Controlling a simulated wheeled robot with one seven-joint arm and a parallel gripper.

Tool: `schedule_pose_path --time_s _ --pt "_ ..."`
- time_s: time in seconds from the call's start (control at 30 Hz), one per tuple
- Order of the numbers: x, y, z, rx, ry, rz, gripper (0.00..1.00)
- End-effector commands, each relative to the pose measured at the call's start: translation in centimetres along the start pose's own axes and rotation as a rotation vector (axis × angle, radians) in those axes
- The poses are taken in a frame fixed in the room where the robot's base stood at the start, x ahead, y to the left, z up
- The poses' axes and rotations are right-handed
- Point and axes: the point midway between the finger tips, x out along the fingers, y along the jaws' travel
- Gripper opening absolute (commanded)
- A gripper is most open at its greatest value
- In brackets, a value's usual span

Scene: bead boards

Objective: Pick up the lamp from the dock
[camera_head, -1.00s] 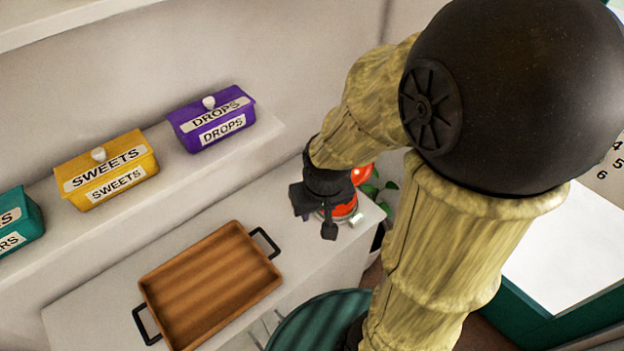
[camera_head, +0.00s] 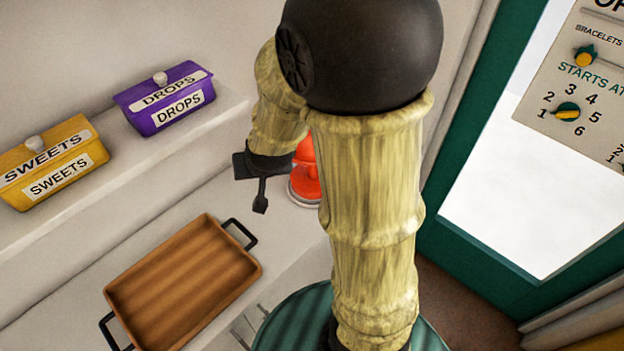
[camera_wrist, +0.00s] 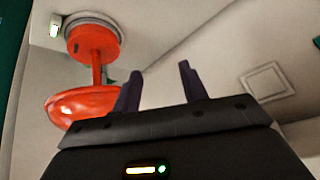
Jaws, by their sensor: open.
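The lamp is red-orange with a rounded head, a thin stem and a wide base. In the head view the lamp (camera_head: 306,172) stands on the counter at its right end, partly hidden behind my arm. In the wrist view the lamp (camera_wrist: 92,45) is at the upper left, its base on a round grey dock (camera_wrist: 112,24). My gripper (camera_head: 262,190) is just left of the lamp in the head view. In the wrist view my gripper's fingers (camera_wrist: 158,85) are apart and empty, with the lamp outside them on the left.
A brown tray (camera_head: 185,285) with black handles lies on the counter left of my gripper. A purple DROPS box (camera_head: 165,98) and a yellow SWEETS box (camera_head: 50,162) stand on the ledge behind. A panel with knobs (camera_head: 568,112) hangs at the right.

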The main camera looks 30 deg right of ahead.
Motion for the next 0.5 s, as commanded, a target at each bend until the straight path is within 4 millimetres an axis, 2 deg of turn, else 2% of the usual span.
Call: schedule_pose_path --time_s 0.03,0.2,0.3,0.5 --pt "3.2 0.1 0.2 0.036 0.053 0.010 0.43" --pt "8.9 1.2 -2.0 0.165 0.257 0.086 0.43" --pt "11.6 2.4 -2.9 0.235 0.375 0.160 0.43" --pt "15.1 5.6 -3.5 0.343 0.590 0.360 0.43"
